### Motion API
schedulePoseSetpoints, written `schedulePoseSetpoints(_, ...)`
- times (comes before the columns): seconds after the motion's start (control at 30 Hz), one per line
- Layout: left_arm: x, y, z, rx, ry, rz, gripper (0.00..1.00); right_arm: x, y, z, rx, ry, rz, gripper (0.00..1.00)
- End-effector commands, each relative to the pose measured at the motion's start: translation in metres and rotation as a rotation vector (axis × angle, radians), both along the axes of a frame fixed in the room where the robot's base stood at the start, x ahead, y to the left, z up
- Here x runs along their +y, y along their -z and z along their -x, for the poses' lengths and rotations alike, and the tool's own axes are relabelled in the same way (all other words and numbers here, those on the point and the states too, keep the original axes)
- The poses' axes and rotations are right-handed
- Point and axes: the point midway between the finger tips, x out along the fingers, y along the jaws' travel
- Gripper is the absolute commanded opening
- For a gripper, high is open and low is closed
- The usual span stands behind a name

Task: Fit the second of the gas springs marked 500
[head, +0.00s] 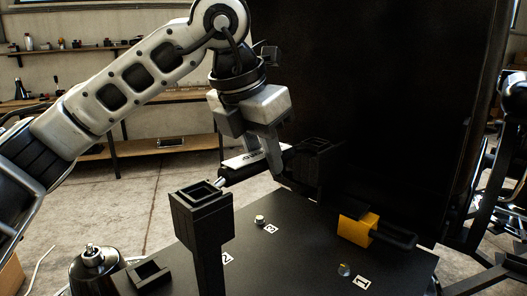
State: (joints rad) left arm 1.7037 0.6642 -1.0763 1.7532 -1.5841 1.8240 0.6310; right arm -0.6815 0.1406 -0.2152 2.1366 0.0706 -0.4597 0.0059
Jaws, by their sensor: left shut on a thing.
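My left gripper (272,152) is shut on a gas spring (240,162), a black cylinder with a pale label. The marking on the label is too small to read with certainty. The spring lies tilted above the black base plate (300,252), with its silver rod (217,188) pointing down left, close behind the top of a black post with a square socket (203,207). I cannot tell whether they touch. The plate carries number tags 1 (363,282), 2 (228,258) and 3 (271,229). Small silver studs stand near tag 3 (260,220) and tag 1 (343,269). My right gripper is not in view.
A yellow block (356,231) with a black bar sits at the plate's right. A large black panel (400,100) rises behind. A black square-socketed bracket (318,150) is right of my gripper. A dark domed part (94,262) and a black socket (149,272) are lower left. A wooden bench (160,146) stands behind.

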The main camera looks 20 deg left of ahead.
Motion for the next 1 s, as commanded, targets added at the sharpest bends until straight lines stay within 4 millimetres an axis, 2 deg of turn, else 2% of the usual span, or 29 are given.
schedulePoseSetpoints(0.1,0.0,0.003,0.0,-0.003,-0.001,0.002,0.0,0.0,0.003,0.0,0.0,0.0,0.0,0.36)
schedulePoseSetpoints(0.13,0.0,0.002,0.0,-0.003,-0.001,0.002,0.31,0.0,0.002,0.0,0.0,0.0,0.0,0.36)
schedulePoseSetpoints(0.2,0.0,0.002,0.0,-0.003,-0.001,0.002,0.5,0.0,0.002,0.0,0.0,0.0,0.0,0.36)
schedulePoseSetpoints(0.73,0.0,0.003,0.0,0.001,0.0,0.0,0.51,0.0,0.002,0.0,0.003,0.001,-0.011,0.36)
schedulePoseSetpoints(0.77,0.0,0.003,0.0,0.001,0.0,0.0,0.51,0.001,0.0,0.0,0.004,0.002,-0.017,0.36)
schedulePoseSetpoints(0.83,0.0,0.002,0.0,0.0,0.0,0.0,0.51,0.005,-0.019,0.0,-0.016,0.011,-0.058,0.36)
schedulePoseSetpoints(1.0,0.006,-0.04,0.013,-0.007,-0.002,0.002,0.51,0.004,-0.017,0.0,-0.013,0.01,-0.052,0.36)
